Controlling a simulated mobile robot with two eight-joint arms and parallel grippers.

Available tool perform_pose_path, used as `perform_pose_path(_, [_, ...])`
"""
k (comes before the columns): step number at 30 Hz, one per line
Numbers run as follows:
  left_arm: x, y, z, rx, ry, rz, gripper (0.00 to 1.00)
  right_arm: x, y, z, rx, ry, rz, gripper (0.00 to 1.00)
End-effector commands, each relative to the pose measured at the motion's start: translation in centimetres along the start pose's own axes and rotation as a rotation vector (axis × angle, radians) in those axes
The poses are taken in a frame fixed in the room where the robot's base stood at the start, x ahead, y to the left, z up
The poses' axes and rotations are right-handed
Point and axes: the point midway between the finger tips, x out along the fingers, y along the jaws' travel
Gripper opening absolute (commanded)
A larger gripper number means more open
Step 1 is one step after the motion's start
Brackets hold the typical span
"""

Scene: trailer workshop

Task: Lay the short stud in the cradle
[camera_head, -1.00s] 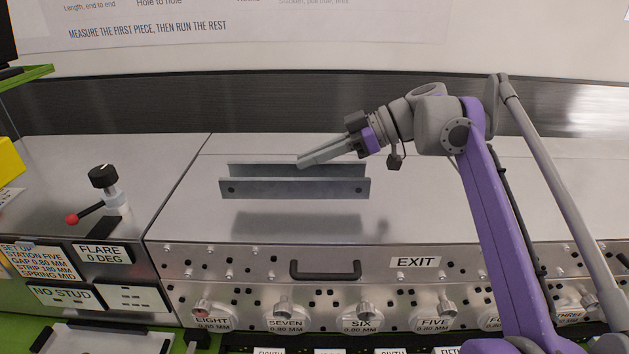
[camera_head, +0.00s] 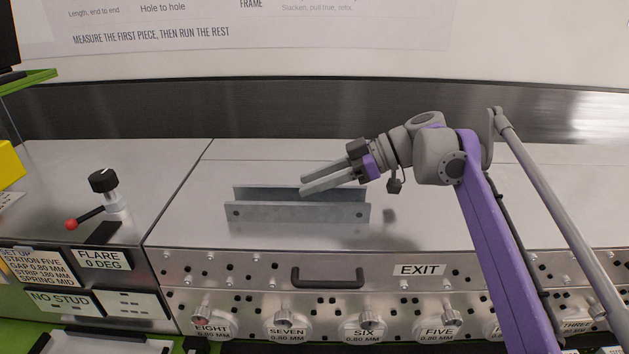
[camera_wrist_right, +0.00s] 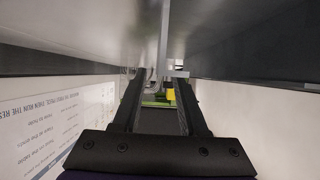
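The short stud (camera_head: 298,213) is a grey metal channel with a small dark hole near each end of its near wall. It lies level, left to right, close above or on the steel machine top; I cannot tell whether it touches. My right gripper (camera_head: 303,184) comes from the right, its fingers at the stud's upper edge, and appears shut on it. In the right wrist view, the gripper (camera_wrist_right: 160,100) has a grey metal plate edge between its fingertips. I cannot make out the cradle. My left gripper is not in view.
The steel top (camera_head: 420,230) is clear around the stud. A black knob (camera_head: 103,180) and a red-ended lever (camera_head: 72,224) stand at left. A black handle (camera_head: 327,284), an EXIT label (camera_head: 420,270) and several station knobs line the front. A wall rises behind.

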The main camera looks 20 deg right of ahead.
Motion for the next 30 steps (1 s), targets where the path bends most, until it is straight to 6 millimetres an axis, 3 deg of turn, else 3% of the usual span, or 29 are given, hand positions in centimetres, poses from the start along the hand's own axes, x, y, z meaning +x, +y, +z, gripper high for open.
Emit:
perform_pose_path(8, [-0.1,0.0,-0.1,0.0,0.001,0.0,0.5,-1.2,0.1,-0.1,0.001,0.0,0.003,0.42])
perform_pose_path(21, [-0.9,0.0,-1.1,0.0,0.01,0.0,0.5,-10.0,0.1,-0.2,0.0,0.0,0.003,0.42])
perform_pose_path(30, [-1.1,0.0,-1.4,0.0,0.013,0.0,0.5,-12.1,0.0,-0.1,0.001,0.0,0.001,0.42])
